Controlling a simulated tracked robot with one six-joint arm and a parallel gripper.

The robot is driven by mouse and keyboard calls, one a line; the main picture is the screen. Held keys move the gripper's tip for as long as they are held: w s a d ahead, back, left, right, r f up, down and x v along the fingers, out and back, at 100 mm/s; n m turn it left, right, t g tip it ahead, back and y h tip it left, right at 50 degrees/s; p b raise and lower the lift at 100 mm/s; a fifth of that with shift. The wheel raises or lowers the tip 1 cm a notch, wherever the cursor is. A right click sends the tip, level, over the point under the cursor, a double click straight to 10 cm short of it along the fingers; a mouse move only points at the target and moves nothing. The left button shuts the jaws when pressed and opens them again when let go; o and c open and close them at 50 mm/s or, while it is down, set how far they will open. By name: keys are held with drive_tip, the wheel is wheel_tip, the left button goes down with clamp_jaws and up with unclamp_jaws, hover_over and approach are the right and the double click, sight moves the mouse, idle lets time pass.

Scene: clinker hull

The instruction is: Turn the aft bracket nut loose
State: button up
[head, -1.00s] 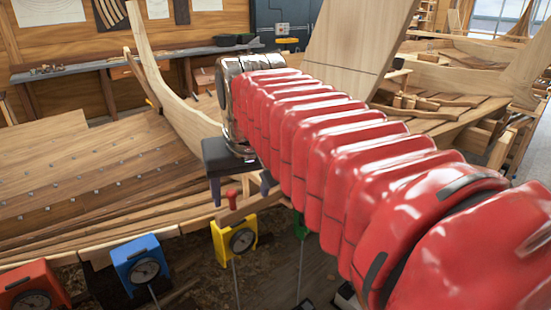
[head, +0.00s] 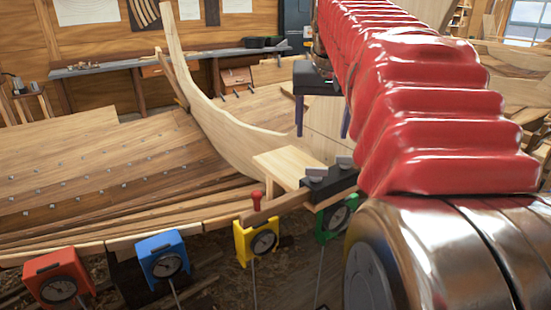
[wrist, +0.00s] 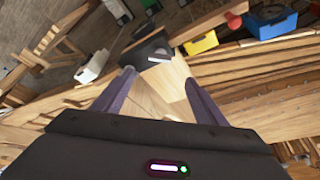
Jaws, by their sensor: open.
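A black bracket block (head: 332,186) sits at the hull's near edge beside a pale wooden piece (head: 287,166). Two grey nut-like pieces show on top of it, a nearer left one (head: 316,173) and a farther right one (head: 345,162). I cannot tell which is the aft nut. My gripper (head: 322,133) is open and empty, fingers down, above and behind the bracket in the head view. In the wrist view my gripper (wrist: 160,78) has its fingers spread, with the black bracket (wrist: 148,48) just beyond the tips. Nothing is between the fingertips.
Red (head: 58,278), blue (head: 162,258), yellow (head: 256,238) and green (head: 334,222) dial boxes line the hull's near edge. A red knob (head: 256,200) stands above the yellow one. A tall curved timber (head: 205,105) rises behind. My arm hides the right side.

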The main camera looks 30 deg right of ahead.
sight(317, 168)
drive_tip(key=x, duration=1.3)
drive_tip(key=shift+w+f, duration=0.15)
drive_tip(key=shift+f, duration=0.15)
drive_tip(key=shift+c, duration=0.5)
drive_tip(key=shift+d, duration=0.15)
drive_tip(key=c, duration=1)
drive_tip(key=shift+o, duration=0.2)
